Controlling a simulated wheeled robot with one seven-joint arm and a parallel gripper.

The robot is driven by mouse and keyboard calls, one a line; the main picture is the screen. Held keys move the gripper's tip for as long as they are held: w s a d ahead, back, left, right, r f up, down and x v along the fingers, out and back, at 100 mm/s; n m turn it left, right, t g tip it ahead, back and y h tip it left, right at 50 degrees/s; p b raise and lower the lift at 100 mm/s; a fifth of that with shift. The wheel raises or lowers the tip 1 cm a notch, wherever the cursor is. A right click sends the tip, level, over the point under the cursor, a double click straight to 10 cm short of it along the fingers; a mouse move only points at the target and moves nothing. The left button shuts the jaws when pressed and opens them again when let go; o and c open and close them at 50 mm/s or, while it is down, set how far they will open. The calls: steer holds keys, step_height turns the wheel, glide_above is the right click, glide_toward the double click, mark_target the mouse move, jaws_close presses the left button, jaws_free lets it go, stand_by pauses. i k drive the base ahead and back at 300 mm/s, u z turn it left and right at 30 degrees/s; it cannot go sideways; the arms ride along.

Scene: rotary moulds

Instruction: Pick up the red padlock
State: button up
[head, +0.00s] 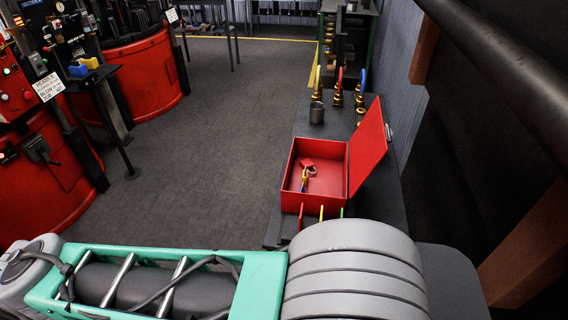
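A small red item (307,163), which looks like the red padlock, lies in an open red metal box (323,203). A metallic loop shows beside it, perhaps its shackle, but it is too small to be sure. My gripper is not in view; only links of my arm cross the bottom of the picture.
A grey wall and dark beams close off the right. Red machines (140,75) stand left; the floor between is clear.

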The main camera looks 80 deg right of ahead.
mark_target(310, 164)
steer(key=z, duration=0.05)
steer(key=i, duration=1)
steer(key=z, duration=2.85)
steer(key=i, duration=0.5)
steer(key=u, duration=0.1)
